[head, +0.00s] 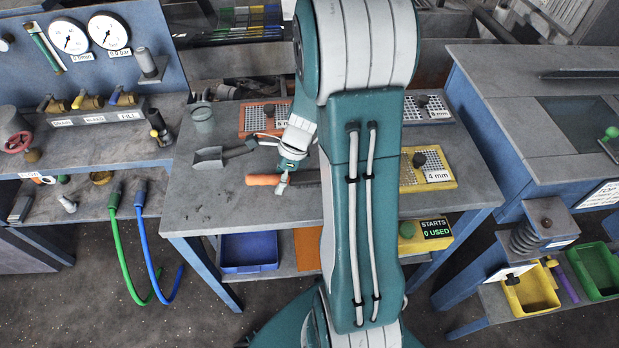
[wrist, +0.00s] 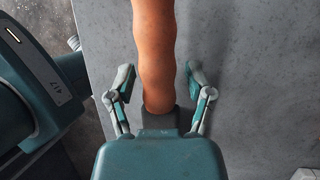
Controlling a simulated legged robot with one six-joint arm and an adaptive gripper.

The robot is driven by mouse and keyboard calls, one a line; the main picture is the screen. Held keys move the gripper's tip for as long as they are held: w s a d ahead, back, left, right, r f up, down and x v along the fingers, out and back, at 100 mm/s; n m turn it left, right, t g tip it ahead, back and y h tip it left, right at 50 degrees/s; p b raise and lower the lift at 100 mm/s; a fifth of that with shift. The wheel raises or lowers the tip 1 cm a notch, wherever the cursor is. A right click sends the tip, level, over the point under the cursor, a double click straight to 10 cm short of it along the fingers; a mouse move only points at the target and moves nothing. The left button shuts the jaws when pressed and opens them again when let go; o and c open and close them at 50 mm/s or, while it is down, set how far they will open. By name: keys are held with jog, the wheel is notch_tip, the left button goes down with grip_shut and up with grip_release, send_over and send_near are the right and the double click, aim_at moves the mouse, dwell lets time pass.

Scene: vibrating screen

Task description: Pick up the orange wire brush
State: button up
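The wire brush lies on the grey workbench (head: 225,205). Its orange handle (head: 262,180) points left in the head view, and a dark part runs right until my arm hides it. In the wrist view the orange handle (wrist: 155,50) runs from the top edge down between my fingers. My gripper (head: 283,187) is at the handle's right end in the head view. In the wrist view my gripper (wrist: 160,80) is open, with one finger on each side of the handle and a gap on both sides. The bristles are not visible.
A grey scoop (head: 209,158), a metal cup (head: 203,117) and an orange 6 mm sieve (head: 257,118) lie behind the brush. A yellow 4 mm sieve (head: 428,170) is right of my arm.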

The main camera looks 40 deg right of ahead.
grip_shut()
